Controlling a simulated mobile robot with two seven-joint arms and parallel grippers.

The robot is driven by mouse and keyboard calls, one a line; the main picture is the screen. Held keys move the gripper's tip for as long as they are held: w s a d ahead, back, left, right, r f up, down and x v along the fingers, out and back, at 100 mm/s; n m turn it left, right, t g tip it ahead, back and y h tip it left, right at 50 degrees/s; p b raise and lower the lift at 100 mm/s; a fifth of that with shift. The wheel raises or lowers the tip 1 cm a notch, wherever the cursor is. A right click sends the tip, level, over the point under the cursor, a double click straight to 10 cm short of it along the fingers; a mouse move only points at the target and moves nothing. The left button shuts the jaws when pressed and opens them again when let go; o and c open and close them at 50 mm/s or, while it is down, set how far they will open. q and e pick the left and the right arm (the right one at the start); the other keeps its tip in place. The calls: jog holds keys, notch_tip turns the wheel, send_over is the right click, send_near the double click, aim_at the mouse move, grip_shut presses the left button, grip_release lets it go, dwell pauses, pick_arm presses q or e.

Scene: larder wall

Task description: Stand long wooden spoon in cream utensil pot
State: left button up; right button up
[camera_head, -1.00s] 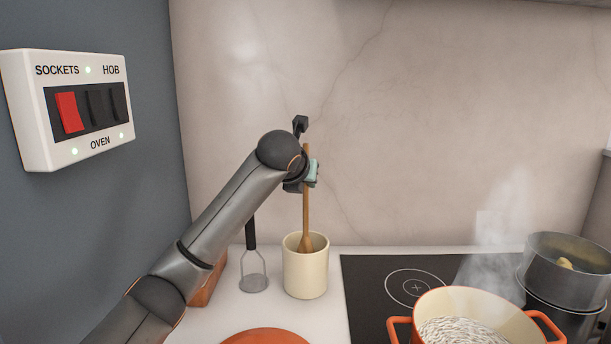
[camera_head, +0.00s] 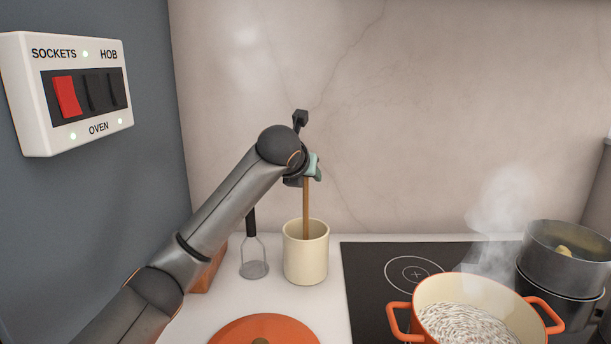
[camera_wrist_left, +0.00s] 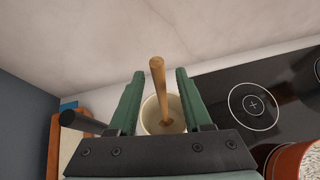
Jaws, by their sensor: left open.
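The long wooden spoon (camera_head: 306,208) stands upright in the cream utensil pot (camera_head: 306,262), with its lower end hidden inside the pot. My left gripper (camera_head: 309,170) is above the pot, around the upper part of the spoon. In the left wrist view the spoon's handle (camera_wrist_left: 158,80) rises between the two green fingers of my left gripper (camera_wrist_left: 158,92). There is a gap on each side, so the fingers are open and apart from the handle. The pot's rim (camera_wrist_left: 147,112) shows below them. My right gripper is not in view.
A masher (camera_head: 253,257) stands left of the pot. An orange lid (camera_head: 235,333) lies in front. A switch panel (camera_head: 70,90) is on the left wall.

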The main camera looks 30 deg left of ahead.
pick_arm(q)
jog(key=v, duration=1.2)
jog(key=shift+s+r, duration=0.15)
jog(key=shift+s, duration=0.05)
jog(key=shift+d, duration=0.1)
dwell(0.4)
